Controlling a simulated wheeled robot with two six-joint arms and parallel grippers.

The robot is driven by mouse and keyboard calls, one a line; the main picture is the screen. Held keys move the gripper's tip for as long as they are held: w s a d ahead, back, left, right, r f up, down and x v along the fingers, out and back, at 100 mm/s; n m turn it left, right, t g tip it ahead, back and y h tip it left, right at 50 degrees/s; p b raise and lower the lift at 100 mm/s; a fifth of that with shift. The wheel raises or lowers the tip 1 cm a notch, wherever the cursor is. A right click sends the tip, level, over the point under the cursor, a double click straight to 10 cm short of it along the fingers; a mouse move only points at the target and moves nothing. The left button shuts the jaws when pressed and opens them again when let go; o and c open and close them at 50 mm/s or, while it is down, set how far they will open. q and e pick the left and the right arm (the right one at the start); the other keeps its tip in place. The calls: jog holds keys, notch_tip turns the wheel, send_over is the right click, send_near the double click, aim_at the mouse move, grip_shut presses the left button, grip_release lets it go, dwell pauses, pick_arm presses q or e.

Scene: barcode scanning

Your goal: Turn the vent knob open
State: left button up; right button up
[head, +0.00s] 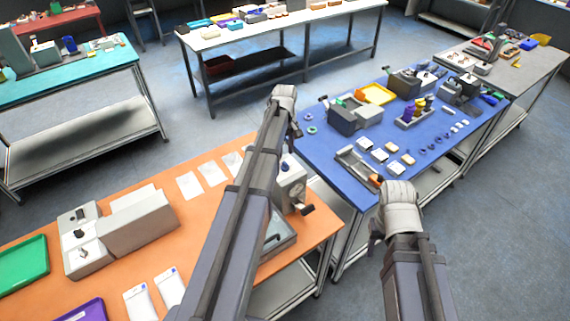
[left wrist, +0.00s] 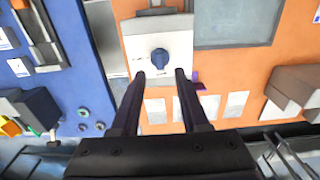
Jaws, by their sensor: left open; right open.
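The vent knob is a blue knob (left wrist: 160,58) on a white panel (left wrist: 177,48), seen in the left wrist view. My left gripper (left wrist: 159,74) is open, with one dark finger to each side below the knob in the picture. The space between the fingers looks empty, and I cannot tell how far they are from the knob. In the head view, a light grey box (head: 291,172) at the orange table's right end is partly covered by my left arm. I cannot make out the knob or my left fingertips there. My right gripper's fingers are not visible.
A shallow grey tray (head: 284,240) lies beside the box on the orange table (head: 225,225). White cards (head: 190,185) lie to the left. The blue table (head: 325,148) beyond holds devices and small parts. A larger grey device (head: 135,225) stands further left.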

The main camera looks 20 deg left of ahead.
aim_at(285, 163)
pick_arm(q)
notch_tip(285, 163, down, 5)
jog(key=b, duration=0.4)
jog(key=shift+f, duration=0.15)
jog(key=shift+c, duration=0.2)
grip_shut()
